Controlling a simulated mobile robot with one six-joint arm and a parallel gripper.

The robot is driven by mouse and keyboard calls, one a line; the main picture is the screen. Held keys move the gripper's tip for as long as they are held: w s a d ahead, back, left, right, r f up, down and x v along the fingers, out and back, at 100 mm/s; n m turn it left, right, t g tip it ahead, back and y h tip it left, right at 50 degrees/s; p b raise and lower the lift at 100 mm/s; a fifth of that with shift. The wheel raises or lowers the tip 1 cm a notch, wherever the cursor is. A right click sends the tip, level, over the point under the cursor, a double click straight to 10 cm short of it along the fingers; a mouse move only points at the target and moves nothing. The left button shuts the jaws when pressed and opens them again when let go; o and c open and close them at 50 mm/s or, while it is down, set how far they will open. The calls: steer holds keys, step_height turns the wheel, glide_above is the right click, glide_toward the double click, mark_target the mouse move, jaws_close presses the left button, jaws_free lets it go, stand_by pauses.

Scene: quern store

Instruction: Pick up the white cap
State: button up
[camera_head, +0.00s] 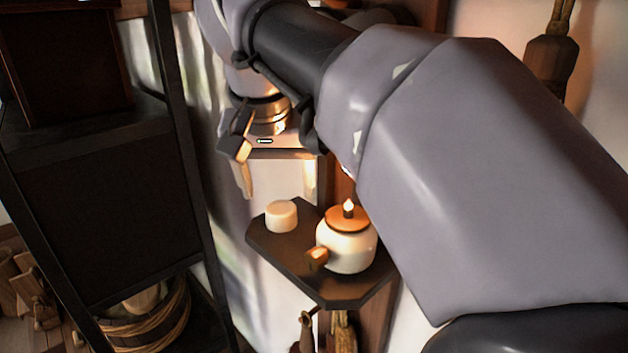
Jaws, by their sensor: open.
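The white cap (281,216) is a small, pale, rounded cylinder. It stands on a dark corner shelf (291,268), towards the shelf's back left. My gripper (279,186) is above the cap and apart from it, with its fingers pointing down. The fingers are spread open, and nothing shows between them. My grey arm reaches in from the right and covers part of the wall and the right side of the shelf area.
A white pot (346,251) with an orange-brown lid stands on the shelf, close to the right of the cap. A dark rack (186,150) stands at the left, with a rope-wound tub (150,318) low down. Things hang below the shelf.

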mark_target(281, 208)
steer(key=x, duration=0.3)
steer(key=b+x, duration=0.1)
steer(key=x, duration=0.2)
steer(key=shift+w+a+r, duration=0.1)
steer(key=shift+w, duration=0.3)
steer(key=shift+s, duration=0.1)
steer(key=shift+r, duration=0.1)
steer(key=c, duration=1.4)
